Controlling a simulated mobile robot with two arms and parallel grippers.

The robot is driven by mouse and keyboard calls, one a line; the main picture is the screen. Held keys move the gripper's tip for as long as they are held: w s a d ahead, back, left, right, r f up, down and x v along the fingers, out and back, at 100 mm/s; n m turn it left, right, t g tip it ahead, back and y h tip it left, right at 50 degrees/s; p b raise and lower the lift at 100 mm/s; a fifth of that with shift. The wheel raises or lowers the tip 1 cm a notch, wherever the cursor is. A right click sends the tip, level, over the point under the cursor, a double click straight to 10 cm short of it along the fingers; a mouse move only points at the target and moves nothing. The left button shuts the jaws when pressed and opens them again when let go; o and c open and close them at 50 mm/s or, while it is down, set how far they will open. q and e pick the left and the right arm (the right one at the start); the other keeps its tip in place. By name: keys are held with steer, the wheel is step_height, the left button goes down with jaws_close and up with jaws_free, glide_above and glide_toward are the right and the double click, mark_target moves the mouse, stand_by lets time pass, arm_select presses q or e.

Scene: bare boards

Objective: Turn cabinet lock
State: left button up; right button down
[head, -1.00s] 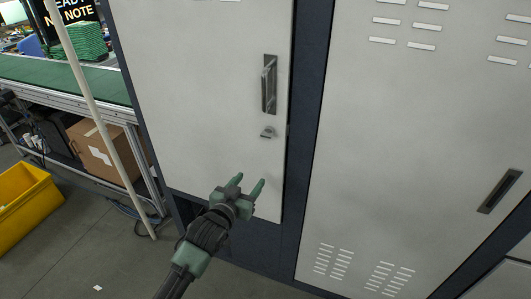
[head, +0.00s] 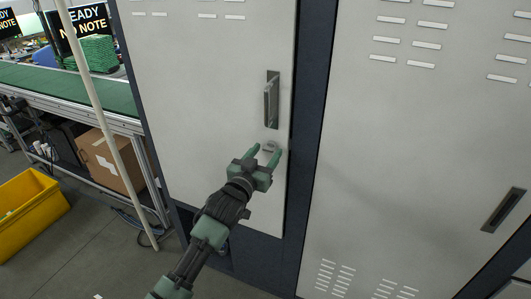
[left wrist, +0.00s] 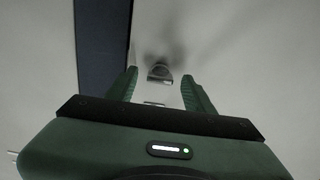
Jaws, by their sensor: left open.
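The cabinet lock (head: 269,147) is a small grey metal knob on the light grey cabinet door (head: 200,80), below the dark-framed vertical handle (head: 271,100). My left gripper (head: 267,150) is open and in front of the lock, which appears between its fingertips in the head view. In the left wrist view the lock (left wrist: 160,73) shows just beyond the open fingers, roughly midway between them. I see no contact between fingers and lock. My right gripper is in no view.
A second grey door (head: 420,150) with slots and a handle is at the right, past a dark blue frame post (head: 308,120). A pale pole (head: 95,110), green conveyor (head: 60,85), cardboard box (head: 110,160) and yellow bin (head: 30,210) are at the left.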

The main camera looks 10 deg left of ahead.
arm_select(q)
jaws_close()
steer(key=shift+m, duration=0.3)
steer(key=m+p, duration=0.1)
steer(key=m, duration=0.2)
steer(key=shift+m, duration=0.3)
steer(key=m+p, duration=0.1)
steer(key=m, duration=0.3)
steer(key=shift+m, duration=0.3)
steer(key=m, duration=0.4)
steer(key=shift+m+p, duration=0.6)
steer(key=shift+m, duration=1.9)
